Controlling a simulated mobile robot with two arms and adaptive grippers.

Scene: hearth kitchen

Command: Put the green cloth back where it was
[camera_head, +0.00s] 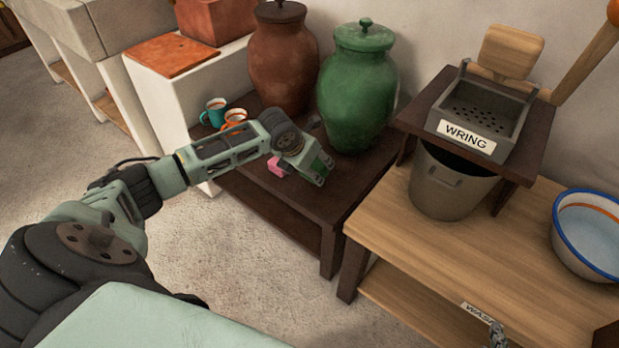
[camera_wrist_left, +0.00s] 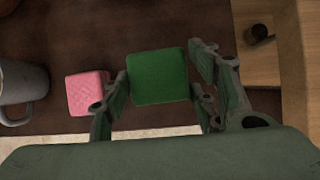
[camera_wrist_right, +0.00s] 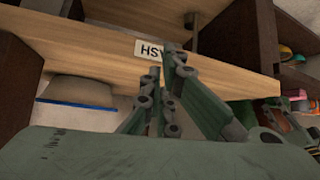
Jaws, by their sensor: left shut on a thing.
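The green cloth (camera_wrist_left: 158,77) is a folded, block-like piece between the fingers of my left gripper (camera_wrist_left: 160,95). The gripper is shut on it, with a finger against each side. In the head view my left gripper (camera_head: 318,172) is low over the front of the dark wooden table (camera_head: 345,185); whether the cloth touches the tabletop is unclear. A pink cloth (camera_wrist_left: 88,93) lies on the table just left of the gripper; it also shows in the head view (camera_head: 276,166). My right gripper (camera_wrist_right: 165,95) is shut and empty by a wooden shelf.
A green jar (camera_head: 357,90), a brown jar (camera_head: 283,60) and two mugs (camera_head: 222,114) stand on the dark table. To the right are the WRING tray (camera_head: 481,118), a grey bucket (camera_head: 447,185) and a blue-rimmed basin (camera_head: 590,235). Open floor lies in front.

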